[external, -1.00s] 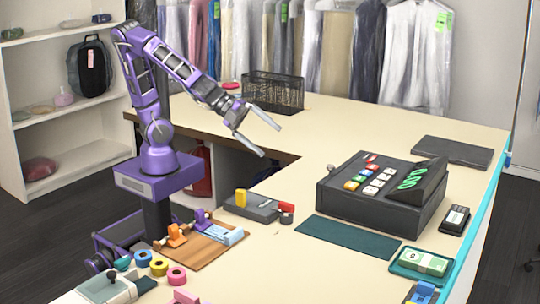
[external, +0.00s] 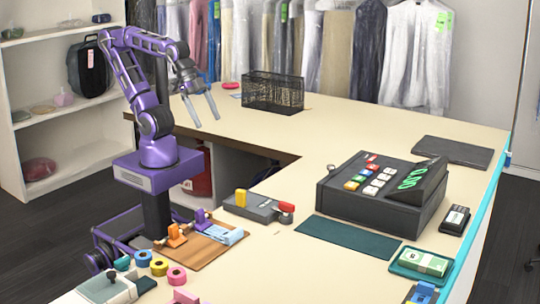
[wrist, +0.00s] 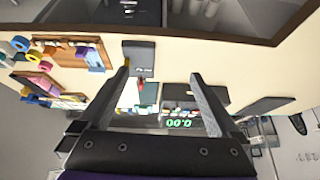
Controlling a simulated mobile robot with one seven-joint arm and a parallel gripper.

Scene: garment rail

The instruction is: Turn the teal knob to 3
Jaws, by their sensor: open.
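I cannot pick out a teal knob with a numbered dial in either view. My gripper (external: 207,121) is open and empty, its two grey fingers pointing down in the air in front of the black wire basket. In the wrist view my gripper (wrist: 160,72) shows its fingers wide apart, with nothing between them but the counter and its items farther off. A grey-green device with a dark round top (external: 112,276) stands at the front left of the counter; I cannot tell whether it has a numbered scale.
A dark cash register (external: 340,200) stands on the counter behind a teal mat (external: 348,234). A stapler-like grey device (external: 250,208), a wooden board (external: 212,254) and colored tape rolls (external: 160,267) lie left. The wire basket (external: 272,92) stands at the back. The middle counter is clear.

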